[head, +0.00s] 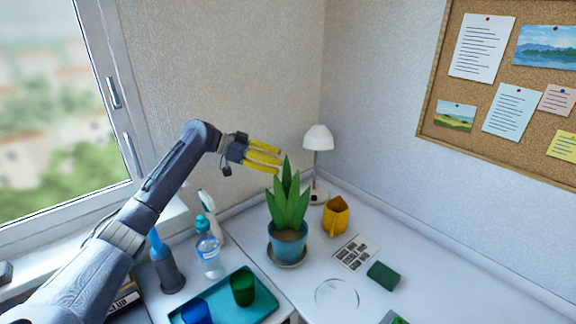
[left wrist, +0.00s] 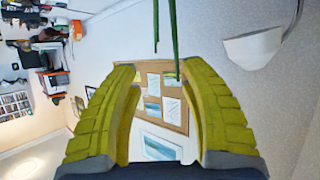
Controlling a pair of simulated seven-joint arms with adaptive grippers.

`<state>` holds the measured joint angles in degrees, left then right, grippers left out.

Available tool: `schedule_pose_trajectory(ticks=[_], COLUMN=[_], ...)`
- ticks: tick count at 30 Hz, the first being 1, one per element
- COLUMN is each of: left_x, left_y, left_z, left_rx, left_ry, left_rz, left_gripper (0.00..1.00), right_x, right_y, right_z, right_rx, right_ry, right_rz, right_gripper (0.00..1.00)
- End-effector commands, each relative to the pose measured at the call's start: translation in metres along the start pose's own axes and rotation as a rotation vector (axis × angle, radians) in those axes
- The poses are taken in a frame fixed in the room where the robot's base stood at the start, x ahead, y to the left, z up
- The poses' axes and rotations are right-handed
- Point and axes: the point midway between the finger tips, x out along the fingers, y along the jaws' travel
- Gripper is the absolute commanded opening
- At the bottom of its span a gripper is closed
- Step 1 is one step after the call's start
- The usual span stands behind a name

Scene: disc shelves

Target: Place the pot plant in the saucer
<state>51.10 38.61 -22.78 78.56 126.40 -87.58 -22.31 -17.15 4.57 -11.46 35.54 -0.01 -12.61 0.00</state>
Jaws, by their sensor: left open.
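The pot plant (head: 289,240) has long green leaves and a teal pot. It stands upright near the back corner of the white desk. A grey saucer (head: 287,264) shows around the foot of the pot, and the pot appears to stand in it; its base is hidden. My left gripper (head: 264,158) has yellow fingers and is open and empty. It is in the air above and to the left of the plant's leaf tips, apart from them. In the left wrist view, thin green leaves (left wrist: 174,28) hang in from the top, beyond the open fingers. My right gripper is not in view.
A white lamp (head: 318,138) stands behind the plant, with a yellow mug (head: 336,216) to the right. A bottle (head: 208,250) and a teal tray (head: 262,300) with cups are at the left. A clear round dish (head: 337,298) lies in front. The desk's right side is mostly clear.

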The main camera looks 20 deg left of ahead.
Motion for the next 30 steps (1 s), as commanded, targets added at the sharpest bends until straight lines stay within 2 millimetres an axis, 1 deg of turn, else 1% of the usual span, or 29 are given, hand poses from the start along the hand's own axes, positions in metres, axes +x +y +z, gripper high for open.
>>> schedule_pose_trajectory(ticks=[1,6,12,17,30], left_x=[-0.009,-0.033,-0.049,-0.053,-0.053], left_y=[0.0,-0.001,0.0,0.0,0.0], left_z=[0.0,0.0,0.0,0.0,0.0], left_rx=[0.0,0.0,0.0,0.0,0.0], left_ry=[-0.001,-0.001,-0.001,0.0,0.001], left_rz=[-0.001,-0.002,0.0,0.001,0.001], left_gripper=[0.44,0.44,0.44,0.44,0.44], right_x=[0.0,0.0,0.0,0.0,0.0], right_y=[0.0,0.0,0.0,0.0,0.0], right_z=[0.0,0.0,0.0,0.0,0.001], right_rx=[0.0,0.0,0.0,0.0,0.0], right_ry=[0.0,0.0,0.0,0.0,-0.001], right_rz=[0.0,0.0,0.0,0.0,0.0], right_gripper=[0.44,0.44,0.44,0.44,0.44])
